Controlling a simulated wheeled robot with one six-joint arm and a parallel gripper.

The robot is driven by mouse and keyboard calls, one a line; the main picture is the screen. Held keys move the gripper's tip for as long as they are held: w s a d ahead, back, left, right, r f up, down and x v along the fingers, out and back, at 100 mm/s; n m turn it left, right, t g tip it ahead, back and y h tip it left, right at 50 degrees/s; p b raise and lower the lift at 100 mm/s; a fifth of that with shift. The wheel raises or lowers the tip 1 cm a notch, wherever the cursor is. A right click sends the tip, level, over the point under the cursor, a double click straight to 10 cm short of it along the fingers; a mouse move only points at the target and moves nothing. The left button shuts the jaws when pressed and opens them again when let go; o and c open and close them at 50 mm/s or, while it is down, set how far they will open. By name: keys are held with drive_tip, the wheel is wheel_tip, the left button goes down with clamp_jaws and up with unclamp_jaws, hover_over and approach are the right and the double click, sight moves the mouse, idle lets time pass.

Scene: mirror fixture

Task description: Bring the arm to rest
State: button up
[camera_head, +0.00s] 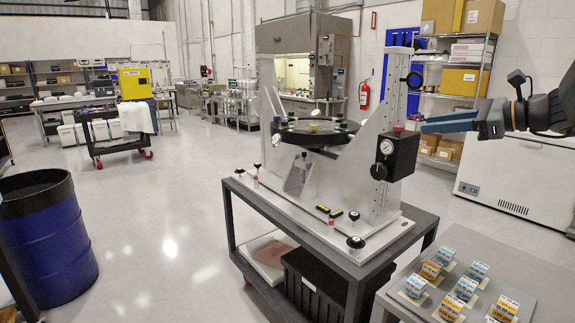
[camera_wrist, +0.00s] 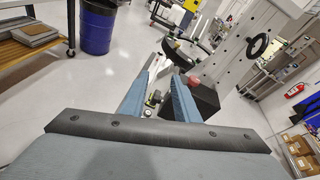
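My gripper (camera_head: 426,122) is at the upper right of the head view, raised in the air just right of the mirror fixture's black box. In the wrist view, my gripper (camera_wrist: 164,72) shows two blue fingers standing apart with nothing between them. The fixture (camera_head: 345,165) has light grey side plates, a round dark mirror mount (camera_head: 316,133) and a black box (camera_head: 400,156) with a gauge and a red knob on top. In the wrist view the black box (camera_wrist: 206,102) lies just beyond the fingers. Whether the fingers touch it cannot be told.
A dark cart (camera_head: 234,215) carries the fixture. A grey table (camera_head: 530,276) at the lower right holds several small labelled blocks. A blue drum (camera_head: 48,245) stands at left. A white chest (camera_head: 515,175) and shelves stand behind my arm. The floor at left centre is clear.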

drive_tip(key=s+a+f+n+g+h, duration=0.2)
drive_tip(key=s+a+f+n+g, duration=0.25)
drive_tip(key=a+f, duration=0.35)
drive_tip(key=s+a+f+n+g+h, duration=0.1)
drive_tip(key=s+a+f+n+g, duration=0.2)
drive_tip(key=s+a+f, duration=0.5)
drive_tip(key=s+a+f+n+g+h, duration=0.1)
drive_tip(key=s+f+n+g+h, duration=0.1)
drive_tip(key=s+f+n+h, duration=0.5)
drive_tip(key=s+f+n, duration=0.6)
drive_tip(key=f+n, duration=0.2)
drive_tip(key=n, duration=0.1)
drive_tip(key=shift+s+a, duration=0.3)
drive_tip(key=shift+a, duration=0.05)
drive_tip(key=shift+f+n, duration=0.1)
drive_tip(key=shift+n, duration=0.15)
